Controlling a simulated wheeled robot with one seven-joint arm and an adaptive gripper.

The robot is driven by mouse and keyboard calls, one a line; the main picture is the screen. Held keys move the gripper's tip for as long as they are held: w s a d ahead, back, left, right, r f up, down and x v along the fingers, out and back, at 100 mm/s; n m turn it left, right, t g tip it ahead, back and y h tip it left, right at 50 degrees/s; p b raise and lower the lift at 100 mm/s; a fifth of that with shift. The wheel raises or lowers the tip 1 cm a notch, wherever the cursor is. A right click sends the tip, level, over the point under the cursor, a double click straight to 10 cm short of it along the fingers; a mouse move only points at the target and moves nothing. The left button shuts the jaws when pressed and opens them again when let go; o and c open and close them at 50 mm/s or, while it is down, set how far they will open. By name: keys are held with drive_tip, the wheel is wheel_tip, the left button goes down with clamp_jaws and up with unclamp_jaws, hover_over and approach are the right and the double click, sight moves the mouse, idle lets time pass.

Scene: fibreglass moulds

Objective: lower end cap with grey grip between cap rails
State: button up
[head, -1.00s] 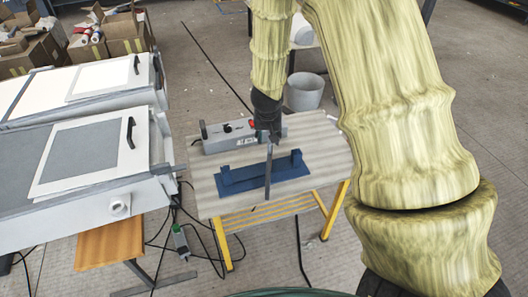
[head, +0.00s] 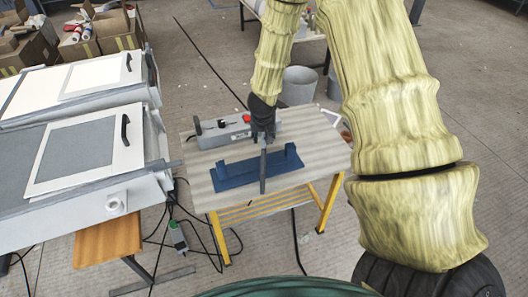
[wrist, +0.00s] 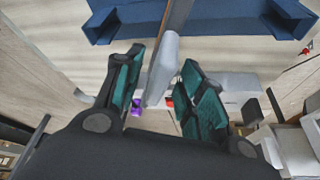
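My gripper (head: 262,128) points down over the small table. Its teal-padded fingers (wrist: 163,88) sit either side of a light grey grip (wrist: 163,72) and appear closed on it. The end cap (head: 263,172) hangs below as a thin dark panel seen nearly edge-on; its upper edge shows in the wrist view (wrist: 178,14). The blue cap rails (head: 238,181) are a long base with a raised piece at each end, also in the wrist view (wrist: 226,25). The cap crosses in front of the rails, between the end pieces. Whether it touches the base cannot be told.
A grey box with a red button (head: 222,132) stands on the table (head: 200,191) behind the rails. White moulds (head: 85,150) on stands are close at left. A grey bin (head: 299,86) stands behind. Cables lie on the floor.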

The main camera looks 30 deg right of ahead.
drive_tip(key=shift+x, duration=1.7)
drive_tip(key=shift+d, duration=0.1)
clamp_jaws()
drive_tip(key=shift+r, duration=0.1)
